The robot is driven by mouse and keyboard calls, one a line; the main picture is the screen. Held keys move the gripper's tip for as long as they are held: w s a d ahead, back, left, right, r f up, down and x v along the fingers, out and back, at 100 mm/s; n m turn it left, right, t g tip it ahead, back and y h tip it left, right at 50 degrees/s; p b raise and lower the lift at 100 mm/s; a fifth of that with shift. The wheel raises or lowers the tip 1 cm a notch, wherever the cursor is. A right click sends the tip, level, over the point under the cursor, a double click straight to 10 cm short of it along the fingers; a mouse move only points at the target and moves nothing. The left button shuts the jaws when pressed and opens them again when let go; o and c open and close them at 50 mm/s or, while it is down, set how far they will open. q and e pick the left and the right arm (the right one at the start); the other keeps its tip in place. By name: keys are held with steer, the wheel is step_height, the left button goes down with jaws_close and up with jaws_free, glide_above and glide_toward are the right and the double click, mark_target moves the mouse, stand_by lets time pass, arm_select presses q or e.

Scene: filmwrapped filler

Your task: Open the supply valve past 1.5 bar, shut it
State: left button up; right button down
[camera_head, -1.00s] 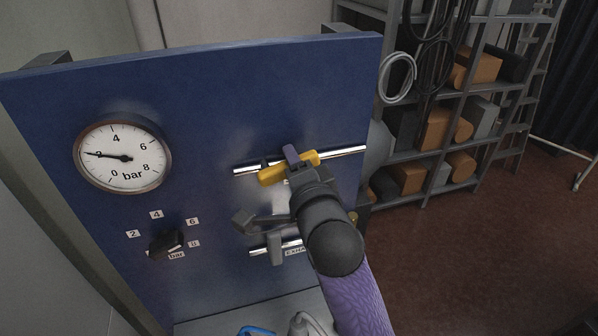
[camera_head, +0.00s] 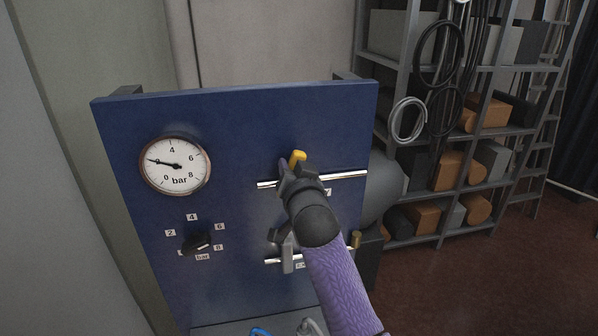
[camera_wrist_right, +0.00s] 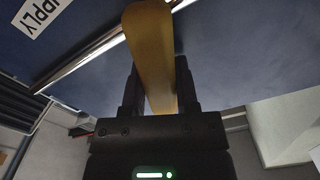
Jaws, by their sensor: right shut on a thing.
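The yellow supply valve handle (camera_head: 298,157) stands across the upper chrome pipe (camera_head: 348,176) on the blue panel (camera_head: 240,130). My right gripper (camera_head: 291,170) is shut on it; its arm hides much of the valve. In the right wrist view the handle (camera_wrist_right: 150,45) runs between the two fingers of the gripper (camera_wrist_right: 160,88), and a label (camera_wrist_right: 40,14) reads "...PPLY". The round gauge (camera_head: 176,165) at the panel's upper left has its needle at about 2 bar. My left gripper is not in view.
A black knob (camera_head: 195,244) with a numbered scale sits below the gauge. A grey lever (camera_head: 287,256) hangs across the lower pipe (camera_head: 273,261), close to my right arm. Shelves (camera_head: 440,190) with boxes and hoses stand at the right. A blue item (camera_head: 260,332) lies below the panel.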

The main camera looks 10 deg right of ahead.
steer(key=shift+a+r+n+p, duration=0.15)
steer(key=shift+a+n, duration=0.3)
steer(key=shift+n, duration=0.65)
steer(key=shift+a+f+n+p, duration=0.15)
steer(key=shift+a+n, duration=0.25)
steer(key=shift+n, duration=0.7)
steer(key=shift+r, duration=0.1)
steer(key=shift+c, duration=1.8)
jaws_free()
steer(key=s+b, duration=0.1)
steer(key=s, duration=0.9)
steer(key=shift+d, duration=0.15)
